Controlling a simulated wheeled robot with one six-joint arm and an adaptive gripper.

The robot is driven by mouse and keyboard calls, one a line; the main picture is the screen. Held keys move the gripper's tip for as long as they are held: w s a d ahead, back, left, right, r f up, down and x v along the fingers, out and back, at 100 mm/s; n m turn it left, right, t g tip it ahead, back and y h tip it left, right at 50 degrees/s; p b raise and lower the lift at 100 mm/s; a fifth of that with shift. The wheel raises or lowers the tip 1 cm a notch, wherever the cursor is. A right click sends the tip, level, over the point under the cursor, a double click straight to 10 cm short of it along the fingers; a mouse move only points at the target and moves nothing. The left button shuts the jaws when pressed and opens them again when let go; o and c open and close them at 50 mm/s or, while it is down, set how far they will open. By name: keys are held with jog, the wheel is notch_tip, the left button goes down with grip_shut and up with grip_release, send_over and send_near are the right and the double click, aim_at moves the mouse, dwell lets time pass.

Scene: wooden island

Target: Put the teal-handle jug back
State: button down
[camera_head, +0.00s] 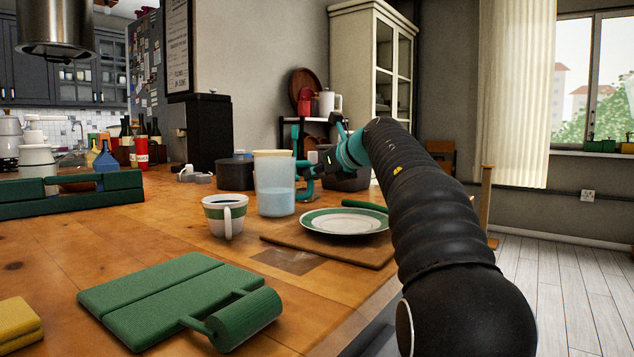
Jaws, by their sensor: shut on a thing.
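The jug (275,188) is a tall, pale translucent vessel with a cream upper part and bluish contents below. It is upright at the middle of the wooden island, behind a green-banded cup. Its teal handle (304,190) is on its right side. My gripper (313,180) reaches in from the right and is shut on the handle. The fingertips are small and partly merge with the teal handle. I cannot tell whether the jug's base touches the wood or is slightly above it.
The cup (224,217) stands close to the jug's left. A green-rimmed plate (345,221) lies on a brown board (375,248) to the right. A green folded mat with a roller-like piece (170,295) lies in front. Dark containers (236,174) stand behind. Bare wood (120,232) shows at left.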

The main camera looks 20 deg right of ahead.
jog(key=shift+f, duration=0.3)
jog(key=c, duration=1.1)
grip_release()
jog(key=v, duration=1.2)
jog(key=shift+d, duration=0.1)
